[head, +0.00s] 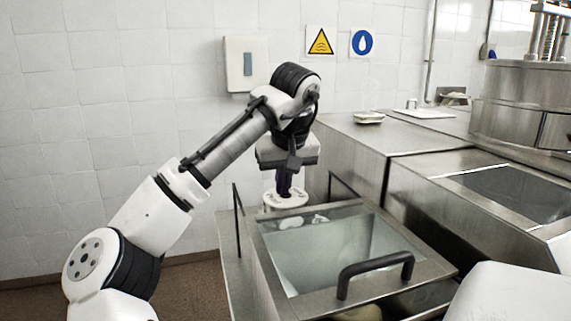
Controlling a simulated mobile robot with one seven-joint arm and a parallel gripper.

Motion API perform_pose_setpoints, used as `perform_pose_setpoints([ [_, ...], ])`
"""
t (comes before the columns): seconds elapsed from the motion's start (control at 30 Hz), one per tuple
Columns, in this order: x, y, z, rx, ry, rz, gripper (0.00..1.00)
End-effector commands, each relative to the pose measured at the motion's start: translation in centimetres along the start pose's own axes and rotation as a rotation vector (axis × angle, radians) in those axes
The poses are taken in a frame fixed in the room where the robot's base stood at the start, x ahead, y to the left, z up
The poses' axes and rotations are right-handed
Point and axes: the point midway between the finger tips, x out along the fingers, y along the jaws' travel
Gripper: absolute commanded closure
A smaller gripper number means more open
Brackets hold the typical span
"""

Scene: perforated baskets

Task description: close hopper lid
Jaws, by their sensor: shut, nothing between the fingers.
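The hopper lid (405,295) is a steel-framed clear panel with a black bar handle (375,268) near its front edge. It lies over the steel hopper (262,285) at the lower middle. A dark gap with a pale rounded thing (360,314) shows below the lid's front edge, so the lid does not look flush there; the picture cuts off the rest. My gripper (284,190) points down behind the lid's far left corner, away from the handle. It is shut and empty. Its tips are over or in front of a white round piece; I cannot tell if they touch.
The white round perforated piece (286,201) is at the hopper's back edge. Thin dark upright bars (237,225) stand beside the hopper. Steel counters (365,140) and a second basin (515,190) lie to the right, with a large steel press (515,100) behind. The tiled wall is behind my arm.

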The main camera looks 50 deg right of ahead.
Motion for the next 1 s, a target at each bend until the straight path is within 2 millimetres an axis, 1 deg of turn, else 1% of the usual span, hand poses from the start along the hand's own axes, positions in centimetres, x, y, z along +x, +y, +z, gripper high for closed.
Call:
perform_pose_setpoints([
  [0.03, 0.9, 0.0, 0.0, 0.001, -0.005, 0.003, 1.0],
  [0.17, 3.0, 0.1, 0.1, 0.001, -0.005, 0.003, 1.0],
  [0.2, 2.2, 0.0, 0.6, 0.004, 0.002, 0.002, 1.0],
  [0.23, 2.1, 0.0, 1.0, 0.004, 0.003, 0.001, 1.0],
  [0.4, 1.6, 0.0, 2.8, 0.002, 0.001, 0.001, 1.0],
  [0.5, 1.5, 0.0, 3.4, 0.002, 0.0, 0.001, 1.0],
  [0.67, 1.4, 0.0, 3.8, 0.0, 0.0, 0.0, 1.0],
  [1.0, 1.4, 0.0, 3.8, 0.0, 0.0, 0.001, 1.0],
])
